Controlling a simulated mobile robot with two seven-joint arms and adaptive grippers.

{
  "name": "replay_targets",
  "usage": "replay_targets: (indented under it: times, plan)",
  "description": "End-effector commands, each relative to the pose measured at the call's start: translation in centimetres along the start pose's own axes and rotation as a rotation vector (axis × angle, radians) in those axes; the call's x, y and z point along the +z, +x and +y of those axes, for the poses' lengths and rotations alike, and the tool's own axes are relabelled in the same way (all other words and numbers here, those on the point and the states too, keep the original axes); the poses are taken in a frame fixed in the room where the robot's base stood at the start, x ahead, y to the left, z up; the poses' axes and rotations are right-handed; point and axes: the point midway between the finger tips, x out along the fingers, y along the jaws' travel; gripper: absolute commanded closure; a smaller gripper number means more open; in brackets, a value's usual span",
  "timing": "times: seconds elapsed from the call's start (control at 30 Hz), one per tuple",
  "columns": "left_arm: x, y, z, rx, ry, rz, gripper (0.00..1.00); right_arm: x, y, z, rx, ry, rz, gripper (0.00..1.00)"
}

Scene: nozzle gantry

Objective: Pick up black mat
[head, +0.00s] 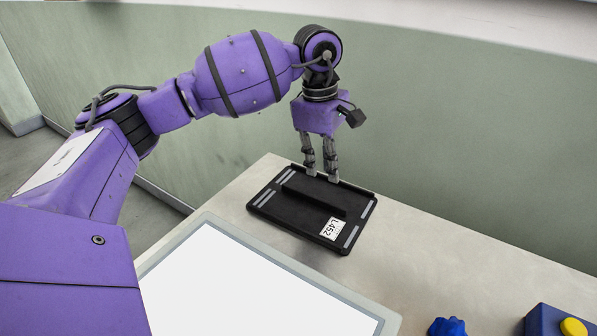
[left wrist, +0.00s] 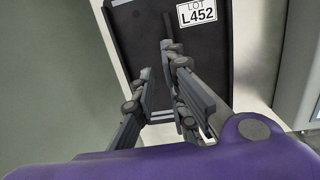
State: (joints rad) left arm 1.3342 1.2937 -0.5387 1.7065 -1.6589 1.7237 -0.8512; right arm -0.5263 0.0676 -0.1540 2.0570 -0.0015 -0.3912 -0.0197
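The black mat (head: 292,211) lies flat on the pale counter, with a raised bar across its middle, grey strips near its ends and a white label reading L452. In the left wrist view the mat (left wrist: 218,60) fills the upper middle, label at the top. My left gripper (head: 322,175) points down over the mat's far edge. Its fingers are apart, with nothing seen held between them; in the left wrist view the gripper (left wrist: 157,62) hides part of the mat and bar. Whether the fingertips touch the mat I cannot tell. My right gripper is not in view.
A bright white panel with a grey frame (head: 383,317) lies nearer than the mat. A blue knob (head: 447,327) and a blue box with a yellow button (head: 573,327) stand at lower right. A green wall (head: 460,130) rises behind the counter. Counter right of the mat is clear.

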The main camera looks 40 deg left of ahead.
Motion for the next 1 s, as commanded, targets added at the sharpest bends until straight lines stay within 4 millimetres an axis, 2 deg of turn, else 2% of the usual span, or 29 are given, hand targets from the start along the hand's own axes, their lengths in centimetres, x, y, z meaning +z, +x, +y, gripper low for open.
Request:
replay_targets:
  times: [0.07,0.17,0.47,0.8,1.0]
  plan:
    - [-1.6,-0.1,-0.6,-0.027,-0.014,0.066,0.88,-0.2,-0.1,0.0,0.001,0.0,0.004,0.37]
    - [-2.2,0.2,-1.3,-0.052,-0.021,0.095,0.88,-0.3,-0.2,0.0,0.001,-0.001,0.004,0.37]
    - [-2.5,3.1,-1.6,-0.058,-0.023,0.095,0.88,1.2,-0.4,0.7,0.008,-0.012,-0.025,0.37]
    - [-2.7,7.5,-2.0,-0.057,-0.022,0.094,0.88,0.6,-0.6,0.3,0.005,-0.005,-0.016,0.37]
    - [-2.7,7.7,-2.0,-0.056,-0.022,0.094,0.88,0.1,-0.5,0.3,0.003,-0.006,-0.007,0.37]
